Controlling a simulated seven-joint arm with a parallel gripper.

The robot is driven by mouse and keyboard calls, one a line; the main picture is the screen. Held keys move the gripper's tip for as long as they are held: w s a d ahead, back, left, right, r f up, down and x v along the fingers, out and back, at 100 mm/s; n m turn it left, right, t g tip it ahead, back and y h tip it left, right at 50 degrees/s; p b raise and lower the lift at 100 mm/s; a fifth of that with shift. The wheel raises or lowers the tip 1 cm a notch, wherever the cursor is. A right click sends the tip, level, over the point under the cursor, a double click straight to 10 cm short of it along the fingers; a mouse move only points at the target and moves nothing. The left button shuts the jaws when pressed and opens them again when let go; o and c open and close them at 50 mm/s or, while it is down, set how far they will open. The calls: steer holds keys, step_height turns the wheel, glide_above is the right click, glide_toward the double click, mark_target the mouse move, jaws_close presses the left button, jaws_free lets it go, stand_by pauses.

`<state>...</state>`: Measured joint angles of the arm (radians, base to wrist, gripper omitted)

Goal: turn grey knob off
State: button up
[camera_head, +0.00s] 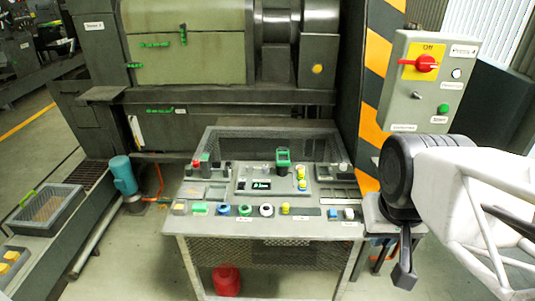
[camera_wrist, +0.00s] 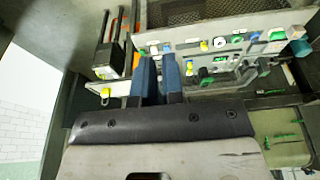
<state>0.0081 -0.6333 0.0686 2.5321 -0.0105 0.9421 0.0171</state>
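A grey control box (camera_head: 427,85) stands at the right in the head view. A small grey knob (camera_head: 416,95) sits on its face, below a red knob (camera_head: 427,63) on a yellow plate marked "Off". The grey knob's exact angle is too small to read. In the wrist view the two blue fingers of my gripper (camera_wrist: 159,78) stand close together with a narrow gap and nothing seen between them. The grey knob cannot be made out there. In the head view my arm is in front of and below the box, apart from the knob; its fingers are not clear.
A green button (camera_head: 443,108) and a white button (camera_head: 456,73) are beside the grey knob. A desk panel (camera_head: 270,228) with several coloured buttons stands in the middle. A striped post (camera_head: 374,75) is left of the box. A red container (camera_head: 226,280) is under the desk.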

steer(key=o, duration=0.5)
steer(key=shift+w+r, duration=0.1)
steer(key=shift+w, duration=0.15)
steer(key=shift+o, duration=1.2)
steer(key=shift+w+r, duration=0.1)
steer(key=shift+w, duration=0.25)
steer(key=shift+o, duration=0.6)
steer(key=w+a+r+n, duration=0.1)
steer(key=w+n, duration=0.1)
steer(key=w, duration=0.6)
steer(key=w+a+r+n+g, duration=0.1)
steer(key=w, duration=0.7)
steer(key=shift+a+r+n+h, duration=0.25)
steer(key=shift+a+n+h, duration=0.05)
steer(key=shift+a+n, duration=0.1)
steer(key=n+g+h, duration=0.3)
steer(key=n, duration=0.8)
glide_above(265, 167)
steer(key=a, duration=0.2)
step_height(265, 167, down, 27)
steer(key=shift+w+a+f+h, duration=0.3)
steer(key=shift+w+a+f, duration=0.05)
steer(key=shift+a+f, duration=0.2)
steer(key=shift+d+f, duration=0.1)
steer(key=shift+f, duration=0.05)
steer(key=shift+x, duration=3.75)
